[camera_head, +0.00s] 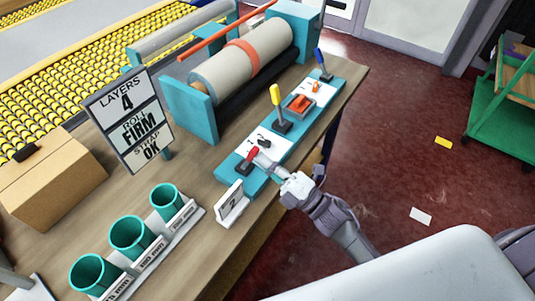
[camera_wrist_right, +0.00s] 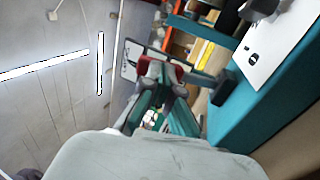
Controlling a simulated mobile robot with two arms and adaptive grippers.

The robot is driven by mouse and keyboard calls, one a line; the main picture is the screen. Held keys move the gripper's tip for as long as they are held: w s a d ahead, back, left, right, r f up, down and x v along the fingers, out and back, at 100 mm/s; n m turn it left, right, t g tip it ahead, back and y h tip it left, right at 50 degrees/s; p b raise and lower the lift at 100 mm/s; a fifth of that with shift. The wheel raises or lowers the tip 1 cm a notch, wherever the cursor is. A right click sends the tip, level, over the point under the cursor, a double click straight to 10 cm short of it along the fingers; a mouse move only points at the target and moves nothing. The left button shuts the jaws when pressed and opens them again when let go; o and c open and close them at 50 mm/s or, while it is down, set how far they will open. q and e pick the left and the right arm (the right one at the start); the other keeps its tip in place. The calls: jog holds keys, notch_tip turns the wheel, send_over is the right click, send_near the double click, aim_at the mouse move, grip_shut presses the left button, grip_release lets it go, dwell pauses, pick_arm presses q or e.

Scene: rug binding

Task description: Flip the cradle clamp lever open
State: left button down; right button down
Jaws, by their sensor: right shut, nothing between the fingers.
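A teal control panel (camera_head: 230,172) runs along the table's right edge and carries several levers. A lever with a red handle (camera_head: 253,152) is at its near end; a red handle (camera_wrist_right: 155,57) also shows in the right wrist view, just beyond my fingers. My right gripper (camera_head: 265,160) is shut and empty, its tip close beside the red handle; I cannot tell whether they touch. A yellow-handled lever (camera_head: 276,96) stands upright mid-panel, and a blue-handled lever (camera_head: 319,58) at the far end. The cradle (camera_head: 192,112) holds a pale roll (camera_head: 222,75) with an orange band. My left gripper is not in view.
A small numbered card (camera_head: 231,203) stands close to my right gripper. Several teal cups (camera_head: 130,236) stand in a row, with a cardboard box (camera_head: 50,176) at left. The floor right of the table is mostly clear.

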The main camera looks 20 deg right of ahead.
aim_at(258, 150)
jog(key=r+p, duration=0.1)
jog(key=p, duration=0.1)
jog(key=w+r+g+h+p, duration=0.1)
jog(key=p, duration=0.1)
jog(key=a+r+g+p, duration=0.1)
jog(key=p, duration=0.2)
jog(key=shift+w+a+h, duration=0.1)
jog(key=shift+w+h, duration=0.15)
jog(key=shift+h, duration=0.15)
jog(key=p, duration=0.1)
jog(key=w+a+g+h+p, duration=0.1)
jog(key=shift+w+a+f+g+p, duration=0.1)
jog(key=shift+w+f+g+p, duration=0.1)
jog(key=shift+w+g+p, duration=0.15)
jog(key=shift+b+x, duration=0.35)
jog(key=shift+x, duration=1.45)
jog(key=shift+a+r, duration=0.1)
jog(key=shift+r, duration=0.15)
